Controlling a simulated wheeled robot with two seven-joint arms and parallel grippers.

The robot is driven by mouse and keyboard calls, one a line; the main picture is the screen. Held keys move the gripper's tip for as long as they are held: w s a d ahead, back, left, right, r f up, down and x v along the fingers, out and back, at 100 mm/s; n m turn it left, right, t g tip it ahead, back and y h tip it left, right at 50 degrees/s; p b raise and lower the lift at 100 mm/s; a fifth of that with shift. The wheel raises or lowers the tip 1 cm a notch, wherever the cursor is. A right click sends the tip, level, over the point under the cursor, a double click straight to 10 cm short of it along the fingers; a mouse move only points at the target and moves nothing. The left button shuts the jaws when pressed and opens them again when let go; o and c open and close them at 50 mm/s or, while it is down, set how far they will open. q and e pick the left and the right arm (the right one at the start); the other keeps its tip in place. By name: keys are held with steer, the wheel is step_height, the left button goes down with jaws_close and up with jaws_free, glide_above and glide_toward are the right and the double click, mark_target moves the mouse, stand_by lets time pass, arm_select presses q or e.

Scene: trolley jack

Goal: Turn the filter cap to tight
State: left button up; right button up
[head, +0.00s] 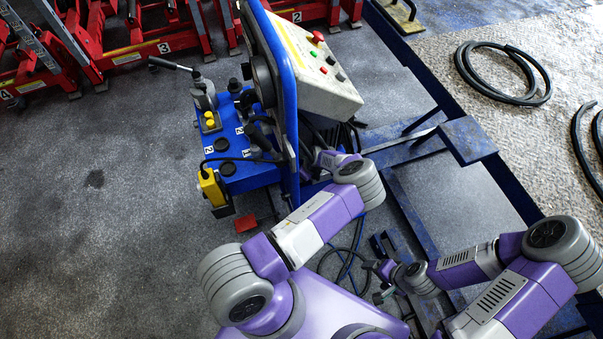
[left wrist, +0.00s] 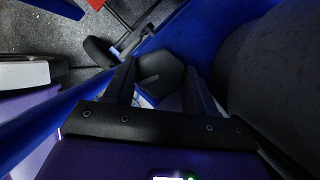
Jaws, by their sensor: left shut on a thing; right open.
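The filter cap (left wrist: 160,76), a dark hexagonal knob with a lighter mark on its face, sits between the two fingers of my left gripper (left wrist: 160,88) in the left wrist view. The left gripper is shut on it. In the head view the left arm reaches up to the blue machine (head: 240,172), and its gripper and the cap are hidden behind the blue frame. My right gripper (head: 378,268) is open, low over the blue floor frame, apart from the machine.
A control box (head: 318,75) with coloured buttons tops the machine. A yellow pendant (head: 211,187) hangs at its side. Red numbered jacks (head: 130,45) stand behind. Blue floor rails (head: 410,215) and a loose cable lie near the right arm. Black hoses (head: 500,75) lie at right.

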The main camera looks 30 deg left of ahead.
arm_select(q)
steer(key=shift+c, duration=0.5)
steer(key=shift+r+m+p, duration=0.1)
steer(key=shift+m+p, duration=0.4)
steer(key=shift+p, duration=0.1)
steer(key=shift+m, duration=0.3)
steer(key=o, duration=1)
steer(key=shift+t, duration=0.3)
steer(key=shift+o, duration=0.2)
steer(key=p+v, duration=0.3)
steer(key=v, duration=0.4)
steer(key=shift+r, duration=0.2)
steer(key=shift+d, duration=0.15)
